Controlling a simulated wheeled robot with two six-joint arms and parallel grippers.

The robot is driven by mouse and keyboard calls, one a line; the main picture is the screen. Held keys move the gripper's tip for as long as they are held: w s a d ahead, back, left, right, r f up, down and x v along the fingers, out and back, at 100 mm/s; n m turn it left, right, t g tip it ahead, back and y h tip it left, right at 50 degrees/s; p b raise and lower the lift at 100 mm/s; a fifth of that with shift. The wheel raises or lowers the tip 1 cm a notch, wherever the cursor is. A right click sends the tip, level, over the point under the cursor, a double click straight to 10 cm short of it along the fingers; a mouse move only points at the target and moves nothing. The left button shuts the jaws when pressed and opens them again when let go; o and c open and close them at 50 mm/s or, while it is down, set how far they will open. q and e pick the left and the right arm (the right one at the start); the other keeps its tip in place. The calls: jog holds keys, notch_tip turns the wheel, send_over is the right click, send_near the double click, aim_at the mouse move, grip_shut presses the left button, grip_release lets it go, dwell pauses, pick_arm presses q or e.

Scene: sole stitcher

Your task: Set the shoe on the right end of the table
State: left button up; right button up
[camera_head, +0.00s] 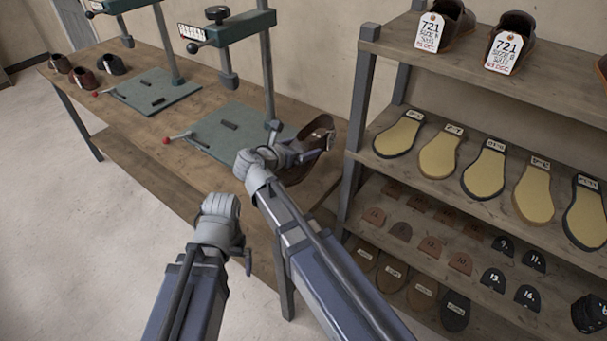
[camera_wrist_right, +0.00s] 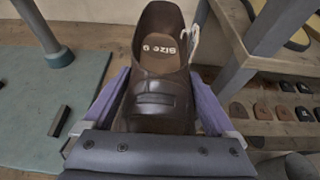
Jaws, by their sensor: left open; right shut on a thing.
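A dark brown shoe (camera_head: 320,132) is at the right end of the wooden table (camera_head: 318,186), beside the shelf. My right gripper (camera_head: 308,150) is shut on it. In the right wrist view the shoe (camera_wrist_right: 158,75) sits between the two purple fingers, toe towards me, with a size label inside and a white tag at its side. I cannot tell whether its sole touches the table. My left gripper (camera_head: 247,258) is open and empty, low in front of the table; my wrist hides most of it.
A green press base (camera_head: 225,128) with a red-knobbed lever (camera_head: 178,138) is left of the shoe. A second press (camera_head: 158,92) and several small shoes (camera_head: 84,77) are farther left. A shelf unit (camera_head: 352,110) with soles and tagged shoes stands close on the right.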

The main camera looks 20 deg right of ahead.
jog(key=shift+f+b, duration=3.8)
jog(key=shift+f, duration=0.5)
jog(key=shift+r, duration=0.15)
jog(key=o, duration=1.5)
jog(key=shift+o, duration=0.2)
